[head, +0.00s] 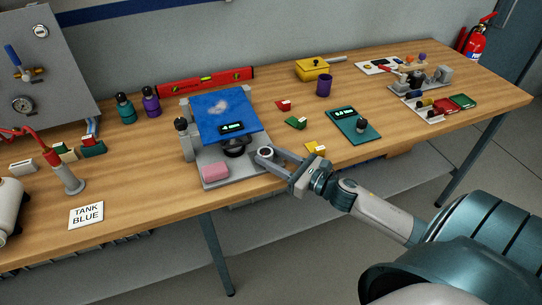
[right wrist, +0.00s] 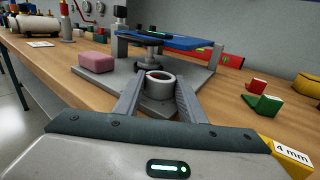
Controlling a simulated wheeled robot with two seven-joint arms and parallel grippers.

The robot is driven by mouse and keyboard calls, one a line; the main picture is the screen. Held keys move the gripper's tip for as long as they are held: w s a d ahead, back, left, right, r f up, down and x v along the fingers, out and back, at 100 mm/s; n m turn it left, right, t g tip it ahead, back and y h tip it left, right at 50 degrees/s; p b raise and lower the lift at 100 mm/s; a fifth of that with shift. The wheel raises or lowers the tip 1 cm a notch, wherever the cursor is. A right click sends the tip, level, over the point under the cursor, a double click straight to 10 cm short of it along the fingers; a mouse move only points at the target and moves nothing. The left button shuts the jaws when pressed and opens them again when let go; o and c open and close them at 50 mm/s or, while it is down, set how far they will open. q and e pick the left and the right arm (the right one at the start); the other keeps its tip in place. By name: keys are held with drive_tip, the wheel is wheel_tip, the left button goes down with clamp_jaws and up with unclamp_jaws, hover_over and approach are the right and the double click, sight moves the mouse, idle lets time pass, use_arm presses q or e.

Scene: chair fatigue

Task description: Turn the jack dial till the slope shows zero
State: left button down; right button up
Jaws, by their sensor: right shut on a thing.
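The jack stands on a grey base plate (head: 220,172) near the table's front edge, with a blue top plate (head: 215,108) above it. A small display (head: 231,128) with green characters sits on the blue plate's front edge; I cannot read it surely. A round grey dial (head: 265,153) with a hollow top is at the base's front right corner; in the right wrist view the dial (right wrist: 160,86) shows a small red mark. My right gripper (head: 268,157) is shut on the dial, one finger on each side. My left gripper is out of view.
A pink block (head: 215,171) lies on the base's front left. Red (head: 283,105), green (head: 296,123) and yellow (head: 316,148) pieces lie to the right, before a teal scale (head: 352,125). A red level (head: 206,81) lies behind the jack.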

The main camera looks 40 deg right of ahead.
drive_tip(key=shift+a+m+h, duration=0.1)
drive_tip(key=shift+m+h, duration=0.2)
drive_tip(key=shift+h, duration=0.1)
drive_tip(key=m+h, duration=0.1)
drive_tip(key=h+p, duration=0.1)
drive_tip(key=m+t+h+p, duration=0.1)
drive_tip(key=h, duration=0.1)
drive_tip(key=shift+a+r+m, duration=0.1)
drive_tip(key=shift+a+m, duration=0.2)
drive_tip(key=m+h, duration=0.2)
drive_tip(key=h, duration=0.1)
drive_tip(key=m+h+p, duration=0.1)
drive_tip(key=h, duration=0.1)
drive_tip(key=shift+a+m+g, duration=0.3)
drive_tip(key=m+h, duration=0.1)
drive_tip(key=h, duration=0.1)
drive_tip(key=m+g+h, duration=0.1)
drive_tip(key=h, duration=0.1)
drive_tip(key=shift+w+a+m+g, duration=0.1)
drive_tip(key=shift+a+m+g, duration=0.1)
drive_tip(key=shift+m+g, duration=0.1)
drive_tip(key=shift+w+a+m+g+h+b, duration=0.1)
drive_tip(key=shift+m+g+h+b, duration=0.2)
drive_tip(key=shift+m+g+h, duration=0.55)
drive_tip(key=shift+a+m+g+h+b, duration=0.1)
drive_tip(key=shift+m+g+h+b, duration=0.35)
drive_tip(key=shift+h, duration=0.7)
drive_tip(key=o, duration=1)
drive_tip(key=shift+o, duration=0.2)
